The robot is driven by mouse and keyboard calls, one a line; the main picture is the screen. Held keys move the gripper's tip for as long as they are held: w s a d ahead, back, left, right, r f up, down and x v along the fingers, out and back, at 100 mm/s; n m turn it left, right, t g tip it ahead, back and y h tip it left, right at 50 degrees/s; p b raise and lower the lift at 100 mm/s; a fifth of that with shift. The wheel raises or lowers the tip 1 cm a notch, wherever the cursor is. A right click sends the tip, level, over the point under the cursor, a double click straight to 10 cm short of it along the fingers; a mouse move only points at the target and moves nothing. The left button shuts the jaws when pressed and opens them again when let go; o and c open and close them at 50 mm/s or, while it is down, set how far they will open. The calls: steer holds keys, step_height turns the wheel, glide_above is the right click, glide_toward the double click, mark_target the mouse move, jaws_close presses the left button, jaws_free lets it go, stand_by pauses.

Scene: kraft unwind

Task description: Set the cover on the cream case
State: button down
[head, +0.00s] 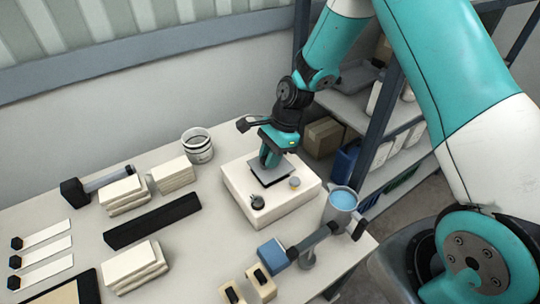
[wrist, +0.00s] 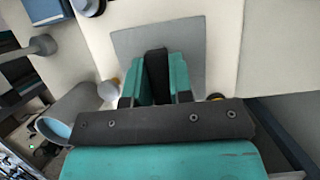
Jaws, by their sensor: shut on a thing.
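The cream case (head: 246,184) is a low box on the table, with a dark knob (head: 257,202) and a grey knob (head: 295,182) on top. My gripper (head: 268,163) is over the case, pointing down. Its teal fingers (wrist: 157,65) are shut on the black upright grip of the cover (head: 272,178), a flat grey square plate. In the wrist view the cover (wrist: 130,42) lies over the case's pale top (wrist: 218,45). I cannot tell whether it rests on the case or hangs just above it. The fingers hide part of the plate.
A striped pot (head: 198,146) is behind. Cream stacks (head: 135,266) and a long black bar (head: 152,221) lie left. A shelf (head: 345,108) stands behind right.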

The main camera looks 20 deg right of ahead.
steer(key=shift+a+f, duration=0.15)
steer(key=shift+f, duration=0.1)
steer(key=shift+f, duration=0.8)
stand_by(1.9)
steer(key=c, duration=0.9)
jaws_free()
steer(key=shift+r, duration=0.1)
steer(key=b+v, duration=0.3)
steer(key=v, duration=1.4)
steer(key=s+a+r+n, duration=0.2)
steer(key=s+a+n, duration=0.1)
steer(key=s+n, duration=0.4)
steer(key=s+a+r+n, duration=0.2)
steer(key=s+a+n, duration=0.2)
steer(key=s+n, duration=0.4)
steer(key=s+a+r+n+b, duration=0.1)
steer(key=s+a+r+n, duration=0.1)
steer(key=s+n, duration=0.6)
steer(key=shift+s+a+r+t, duration=0.1)
steer(key=shift+s+a+t, duration=0.1)
steer(key=shift+s+a, duration=0.25)
steer(key=shift+s+a+r+t, duration=0.2)
steer(key=shift+s+a, duration=0.1)
steer(key=shift+s, duration=0.35)
